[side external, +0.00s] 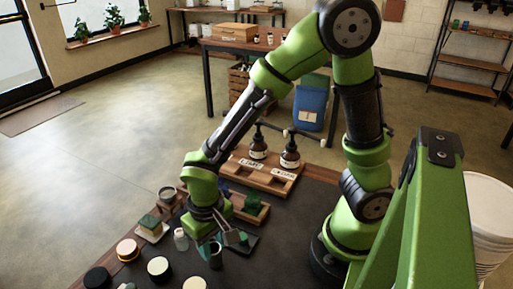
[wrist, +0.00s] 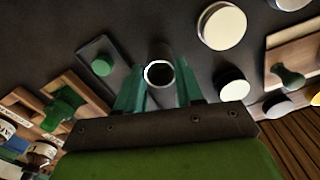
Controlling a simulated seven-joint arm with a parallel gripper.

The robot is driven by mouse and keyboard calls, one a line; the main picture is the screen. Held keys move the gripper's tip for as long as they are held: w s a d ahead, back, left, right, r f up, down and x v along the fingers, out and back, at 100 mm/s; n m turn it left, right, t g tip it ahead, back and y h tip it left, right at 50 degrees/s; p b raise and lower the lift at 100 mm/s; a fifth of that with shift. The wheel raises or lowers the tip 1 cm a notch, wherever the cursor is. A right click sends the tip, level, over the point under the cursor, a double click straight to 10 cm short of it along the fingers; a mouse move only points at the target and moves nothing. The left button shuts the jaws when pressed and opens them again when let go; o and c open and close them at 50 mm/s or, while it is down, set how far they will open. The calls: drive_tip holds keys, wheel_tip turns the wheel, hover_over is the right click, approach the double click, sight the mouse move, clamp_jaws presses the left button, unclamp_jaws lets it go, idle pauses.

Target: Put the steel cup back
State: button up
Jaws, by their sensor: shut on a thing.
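My gripper (side external: 216,243) points down over the dark mat at the front of the side view. In the wrist view, its two teal fingers (wrist: 160,88) are closed on a narrow dark cylinder with a bright round rim, which I take for the steel cup (wrist: 159,73). The cup (side external: 215,261) shows as a small dark shape below the gripper in the side view. I cannot tell whether its base touches the mat.
A dark tray (wrist: 92,52) with a green knob lies beside the cup. Pale-topped round jars (side external: 159,268), a sponge dish (side external: 153,235) and a small clear bottle (side external: 181,240) stand left. Two brown pump bottles (side external: 290,151) stand in a wooden rack (side external: 262,180) behind.

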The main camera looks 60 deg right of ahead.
drive_tip(key=shift+f, duration=0.15)
drive_tip(key=o, duration=1.1)
drive_tip(key=shift+c, duration=0.2)
wheel_tip(320, 180, up, 12)
drive_tip(key=s+d+r+t+y, duration=0.2)
drive_tip(key=d+r+t, duration=0.5)
drive_tip(key=d, duration=0.4)
drive_tip(key=shift+s+r+m, duration=0.4)
drive_tip(key=shift+s+r, duration=0.05)
drive_tip(key=shift+r, duration=0.2)
